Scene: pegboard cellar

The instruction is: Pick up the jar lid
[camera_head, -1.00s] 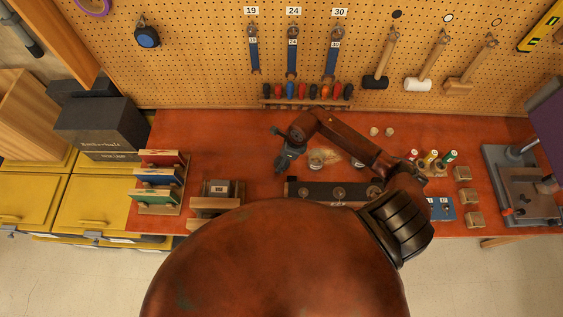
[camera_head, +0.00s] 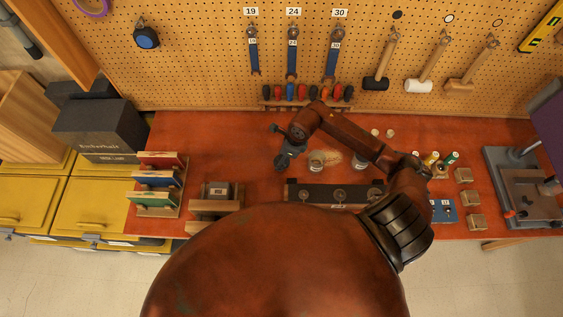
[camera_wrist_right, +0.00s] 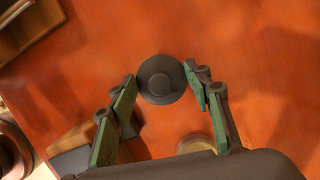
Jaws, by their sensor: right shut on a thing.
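The jar lid (camera_wrist_right: 160,79) is a dark round disc with a raised knob in the middle. In the right wrist view it sits between the two green-padded fingertips of my right gripper (camera_wrist_right: 162,82), which is shut on it. In the head view my right gripper (camera_head: 284,161) points down over the red bench, left of an open glass jar (camera_head: 316,158). I cannot make out the lid apart from the gripper there. My left gripper is not in view.
A dark rack with round fittings (camera_head: 325,194) stands in front of the jar. A wooden stand (camera_head: 215,205) and a rack of coloured blocks (camera_head: 157,182) are to the left. A screwdriver rack (camera_head: 305,104) lines the back. The bench left of the gripper is clear.

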